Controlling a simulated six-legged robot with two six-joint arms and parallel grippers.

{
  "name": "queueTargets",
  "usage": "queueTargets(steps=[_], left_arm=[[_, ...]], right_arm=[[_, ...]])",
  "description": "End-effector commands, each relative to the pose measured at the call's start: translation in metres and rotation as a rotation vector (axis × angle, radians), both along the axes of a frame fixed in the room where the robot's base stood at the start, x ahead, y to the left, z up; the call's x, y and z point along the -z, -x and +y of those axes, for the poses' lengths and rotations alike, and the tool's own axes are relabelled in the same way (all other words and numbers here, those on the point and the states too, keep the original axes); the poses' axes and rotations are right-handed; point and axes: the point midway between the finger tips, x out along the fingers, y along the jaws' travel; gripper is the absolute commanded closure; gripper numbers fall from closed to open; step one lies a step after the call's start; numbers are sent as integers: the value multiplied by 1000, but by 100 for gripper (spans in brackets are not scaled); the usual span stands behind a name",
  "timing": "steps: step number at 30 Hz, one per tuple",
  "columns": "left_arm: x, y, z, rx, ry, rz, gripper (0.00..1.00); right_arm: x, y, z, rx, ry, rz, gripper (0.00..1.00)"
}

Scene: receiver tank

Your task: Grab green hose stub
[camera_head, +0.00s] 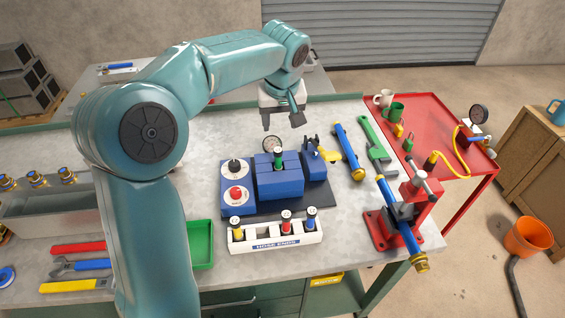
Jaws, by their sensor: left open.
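The green hose stub (278,158) stands upright in the top of a blue block fixture (279,185) in the middle of the workbench; its lower end is hidden in the block. My left gripper (284,122) is open and empty, fingers pointing down, behind and above the stub and apart from it. A white hose ends rack (276,243) in front of the fixture holds a yellow stub (238,230), a red stub (286,222) and a blue stub (310,219), with an empty slot between yellow and red. My right gripper is not in view.
A gauge (272,143) stands close behind the green stub. Blue panels with a red knob (236,194) and a yellow-handled valve (322,152) flank the block. A red vise (397,222) clamps a blue pipe to the right. A green tray (201,243) lies at front left.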

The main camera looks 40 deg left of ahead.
Motion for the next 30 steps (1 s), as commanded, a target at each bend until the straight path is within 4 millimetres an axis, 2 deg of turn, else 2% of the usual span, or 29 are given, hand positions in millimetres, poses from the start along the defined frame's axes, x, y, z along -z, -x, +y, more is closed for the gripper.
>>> queueTargets(steps=[6,10,19,23,27,30], left_arm=[[50,-2,11,1,3,8,44],[76,-6,16,1,2,7,44],[104,-14,23,2,2,6,44],[124,-18,26,2,3,8,44],[143,-23,29,2,3,4,44],[147,-24,31,2,2,2,44]], right_arm=[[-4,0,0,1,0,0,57],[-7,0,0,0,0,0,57],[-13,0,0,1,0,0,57],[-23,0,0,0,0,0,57],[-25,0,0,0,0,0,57],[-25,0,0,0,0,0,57]])
